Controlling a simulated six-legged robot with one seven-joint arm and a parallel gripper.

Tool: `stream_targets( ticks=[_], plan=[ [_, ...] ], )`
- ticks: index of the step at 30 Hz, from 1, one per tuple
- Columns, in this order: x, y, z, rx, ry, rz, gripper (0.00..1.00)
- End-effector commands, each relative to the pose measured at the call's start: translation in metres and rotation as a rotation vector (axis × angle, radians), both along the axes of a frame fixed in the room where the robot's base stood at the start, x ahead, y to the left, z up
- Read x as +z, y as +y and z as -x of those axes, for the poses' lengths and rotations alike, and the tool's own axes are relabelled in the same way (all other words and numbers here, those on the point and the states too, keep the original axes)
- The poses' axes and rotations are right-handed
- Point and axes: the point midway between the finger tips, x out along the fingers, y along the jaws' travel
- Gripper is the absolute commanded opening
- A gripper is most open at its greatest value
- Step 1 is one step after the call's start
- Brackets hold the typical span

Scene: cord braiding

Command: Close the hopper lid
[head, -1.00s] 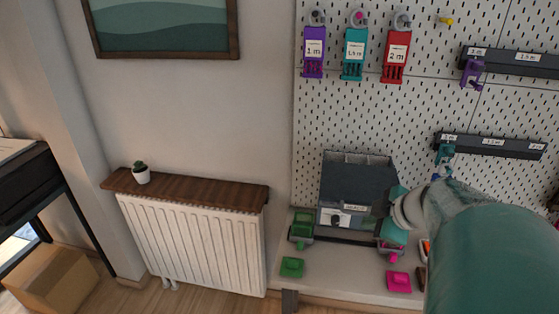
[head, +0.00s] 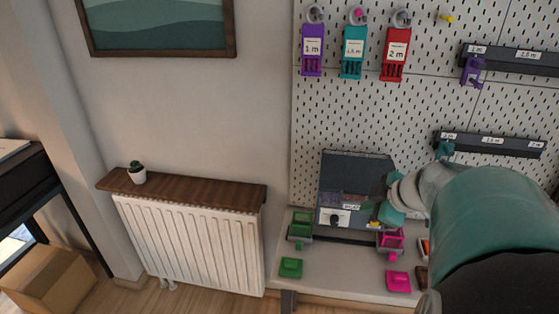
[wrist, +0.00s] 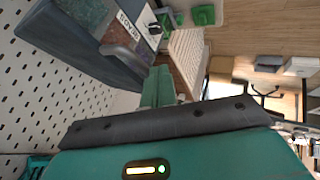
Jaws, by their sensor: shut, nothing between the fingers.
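The hopper is the dark grey braider box on the bench by the pegboard.
A green bin (head: 299,226) stands left of the box and a pink bin (head: 391,239) right of it. A green piece (head: 291,267) and a pink piece (head: 398,281) lie on the bench front (head: 340,277). Tagged holders (head: 395,55) hang on the pegboard above.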

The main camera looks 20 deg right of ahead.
Motion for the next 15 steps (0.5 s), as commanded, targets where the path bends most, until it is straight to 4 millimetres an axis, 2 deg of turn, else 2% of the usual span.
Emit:
stream_targets(
  ticks=[1, 6, 10, 15],
  plan=[
    [-0.001, -0.006, -0.010, 0.004, 0.002, -0.001, 0.00],
    [-0.001, -0.023, -0.036, 0.001, 0.001, 0.001, 0.00],
    [-0.001, -0.029, -0.045, 0.001, 0.001, 0.001, 0.00],
    [-0.001, -0.031, -0.047, -0.001, 0.001, 0.002, 0.00]
  ],
)
